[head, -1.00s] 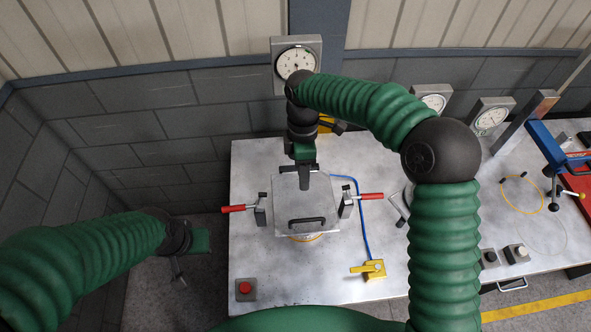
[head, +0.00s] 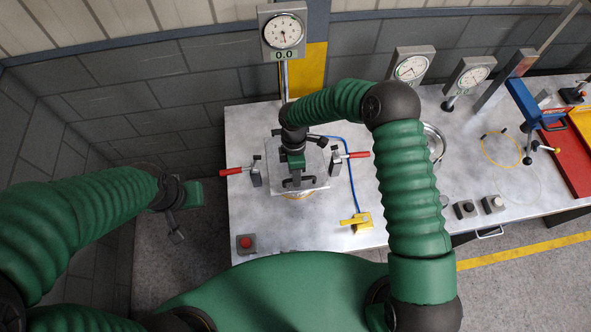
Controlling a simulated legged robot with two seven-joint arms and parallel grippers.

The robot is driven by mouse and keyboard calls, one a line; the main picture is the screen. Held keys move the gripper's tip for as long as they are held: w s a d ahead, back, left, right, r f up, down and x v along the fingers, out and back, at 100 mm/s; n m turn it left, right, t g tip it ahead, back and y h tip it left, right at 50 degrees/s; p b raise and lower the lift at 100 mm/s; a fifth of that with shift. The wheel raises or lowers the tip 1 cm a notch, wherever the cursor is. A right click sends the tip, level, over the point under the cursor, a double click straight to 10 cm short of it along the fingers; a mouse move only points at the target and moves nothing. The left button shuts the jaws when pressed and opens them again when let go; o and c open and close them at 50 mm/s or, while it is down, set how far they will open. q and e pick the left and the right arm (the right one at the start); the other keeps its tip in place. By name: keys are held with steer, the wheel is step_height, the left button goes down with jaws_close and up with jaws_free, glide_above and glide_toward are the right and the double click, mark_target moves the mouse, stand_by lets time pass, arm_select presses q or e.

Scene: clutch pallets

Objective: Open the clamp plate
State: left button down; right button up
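The clamp plate (head: 317,172) is a grey square plate lying on the metal table, with a toggle clamp at each side. The left clamp's red handle (head: 233,171) and the right clamp's red handle (head: 356,155) point outward. My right gripper (head: 296,182) is over the near part of the plate, at its dark handle, and hides most of that handle. I cannot tell whether its fingers are around the handle or above it. My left gripper (head: 175,226) hangs left of the table over the floor, away from the plate; its finger opening is unclear.
A red button box (head: 246,243) and a yellow valve (head: 357,222) with a blue hose stand near the front edge. A dial gauge (head: 282,31) on a post reads 0.0 behind the plate. Blue and red hardware (head: 540,115) stands at the right.

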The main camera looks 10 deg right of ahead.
steer(key=shift+s, duration=0.3)
steer(key=shift+w+d+f, duration=0.1)
steer(key=shift+w, duration=0.2)
steer(key=c, duration=0.6)
jaws_close()
